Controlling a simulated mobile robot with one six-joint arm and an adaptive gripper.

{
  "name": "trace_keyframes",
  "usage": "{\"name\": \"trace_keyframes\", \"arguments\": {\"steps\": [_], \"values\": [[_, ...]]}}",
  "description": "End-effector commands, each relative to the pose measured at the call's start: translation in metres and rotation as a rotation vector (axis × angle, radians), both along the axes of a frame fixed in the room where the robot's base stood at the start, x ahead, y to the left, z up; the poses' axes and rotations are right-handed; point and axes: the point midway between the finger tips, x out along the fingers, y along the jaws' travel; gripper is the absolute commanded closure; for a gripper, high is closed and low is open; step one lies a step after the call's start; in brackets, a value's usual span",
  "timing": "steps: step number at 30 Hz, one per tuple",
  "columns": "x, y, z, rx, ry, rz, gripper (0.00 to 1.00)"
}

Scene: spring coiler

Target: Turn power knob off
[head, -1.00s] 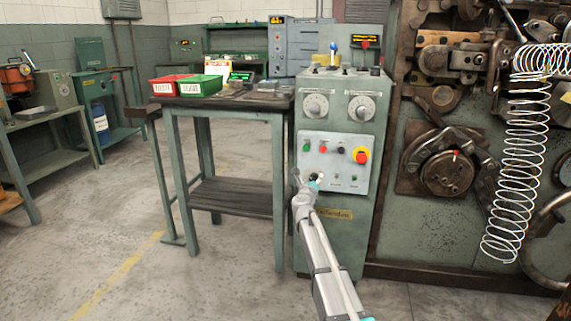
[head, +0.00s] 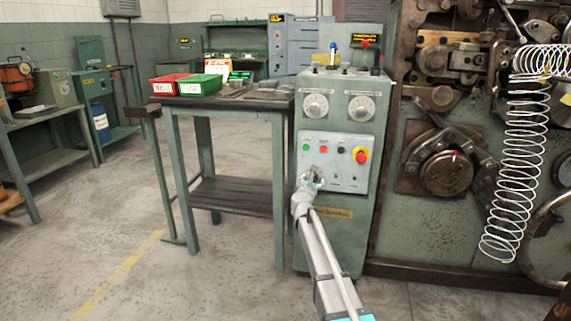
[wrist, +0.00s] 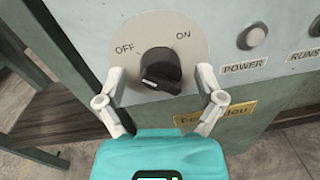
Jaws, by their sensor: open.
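The power knob (wrist: 160,68) is black and sits on a round beige plate (wrist: 205,42) marked OFF at upper left and ON at upper right. A small pale mark shows on its lower left side; I cannot tell for sure which label it points to. My gripper (wrist: 161,73) is open, with one pale finger on each side of the knob. I cannot tell whether either finger touches it. In the head view my gripper (head: 309,178) is at the lower left of the light control panel (head: 357,183) and hides the knob.
The panel has several buttons and a red emergency stop (head: 361,156) on a yellow base. The green cabinet (head: 345,240) stands between a work table (head: 221,103) with red and green bins and the coiling machine (head: 425,232). Open floor lies in front.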

Motion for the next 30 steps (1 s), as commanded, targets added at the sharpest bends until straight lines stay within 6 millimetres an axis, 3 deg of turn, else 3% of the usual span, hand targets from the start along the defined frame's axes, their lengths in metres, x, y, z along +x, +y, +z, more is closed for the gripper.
{"name": "trace_keyframes", "arguments": {"steps": [2, 30], "values": [[-0.003, 0.001, 0.001, 0.05, -0.014, 0.001, 0.13], [-0.132, 0.044, 0.0, 0.04, -0.011, 0.002, 0.13]]}}
